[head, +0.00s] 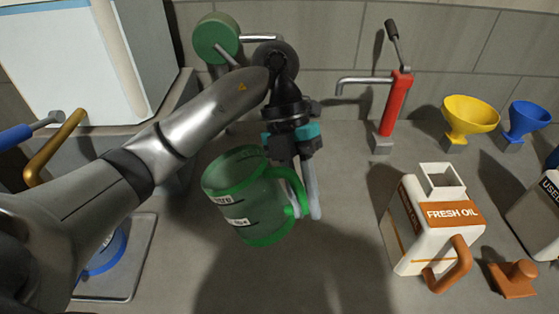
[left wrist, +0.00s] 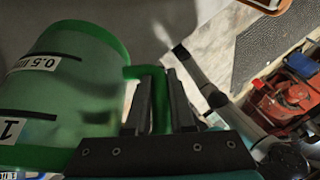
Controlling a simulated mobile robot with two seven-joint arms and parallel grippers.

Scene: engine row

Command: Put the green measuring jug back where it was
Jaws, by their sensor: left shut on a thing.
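The green measuring jug (head: 236,196) is see-through, with white labels, and hangs tilted above the grey worktop in the head view. It also shows large at the left of the left wrist view (left wrist: 75,95), with labels reading 0.5 and 1. My left gripper (head: 308,205) is shut on the jug's green handle, on the jug's right side. In the left wrist view the fingers (left wrist: 160,100) close around the handle. My right gripper does not show in the head view.
A white FRESH OIL jug (head: 428,220) stands to the right, with an orange stopper (head: 513,278) beside it. A red pump (head: 395,100), a yellow funnel (head: 468,115) and a blue funnel (head: 525,118) stand behind. A metal tray (head: 122,280) lies at the left. The worktop (head: 330,265) in front is clear.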

